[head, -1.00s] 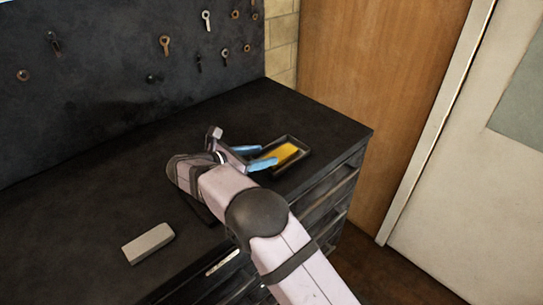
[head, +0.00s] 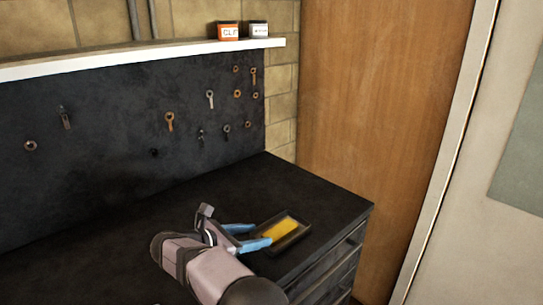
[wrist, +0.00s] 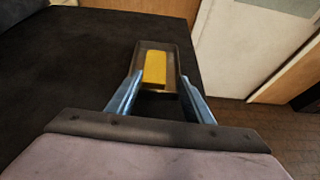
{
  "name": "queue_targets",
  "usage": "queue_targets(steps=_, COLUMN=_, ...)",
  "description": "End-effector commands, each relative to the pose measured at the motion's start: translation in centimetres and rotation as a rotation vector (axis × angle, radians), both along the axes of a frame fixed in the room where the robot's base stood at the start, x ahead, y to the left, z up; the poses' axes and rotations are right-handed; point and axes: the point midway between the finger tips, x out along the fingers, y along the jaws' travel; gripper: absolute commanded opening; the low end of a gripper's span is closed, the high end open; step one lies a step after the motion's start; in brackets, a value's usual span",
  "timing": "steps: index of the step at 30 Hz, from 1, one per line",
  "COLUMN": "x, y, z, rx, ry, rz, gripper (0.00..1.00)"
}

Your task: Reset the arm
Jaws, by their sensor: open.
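My gripper (head: 255,237) has two blue fingers spread apart with nothing between them. It is above the black bench top, at the near left side of a small dark tray (head: 303,238). A yellow block (head: 280,229) lies in the tray. In the wrist view my gripper (wrist: 160,105) is open, and the tray (wrist: 171,52) with the yellow block (wrist: 155,68) shows beyond and between the fingertips. The near end of the tray is partly hidden in the head view by a finger.
A dark pegboard (head: 100,150) with hanging wrenches and rings stands behind the bench (head: 330,195). A white shelf (head: 150,54) above holds an orange box (head: 228,31) and a grey box (head: 258,29). A wooden door (head: 380,120) is at the right. The bench's back is clear.

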Motion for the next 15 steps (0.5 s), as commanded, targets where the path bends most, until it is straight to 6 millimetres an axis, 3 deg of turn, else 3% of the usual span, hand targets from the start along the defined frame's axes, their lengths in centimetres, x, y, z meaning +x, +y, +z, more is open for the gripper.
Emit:
queue_targets(steps=5, x=-1.1, y=-5.0, z=-0.2, rx=0.152, ry=0.022, rz=-0.134, gripper=0.47)
queue_targets(steps=8, x=-2.7, y=-8.7, z=-0.7, rx=0.280, ry=0.030, rz=-0.256, gripper=0.47)
queue_targets(steps=11, x=-5.3, y=-12.5, z=-1.3, rx=0.430, ry=0.026, rz=-0.415, gripper=0.47)
queue_targets(steps=15, x=-10.7, y=-17.3, z=-2.0, rx=0.663, ry=-0.015, rz=-0.703, gripper=0.47)
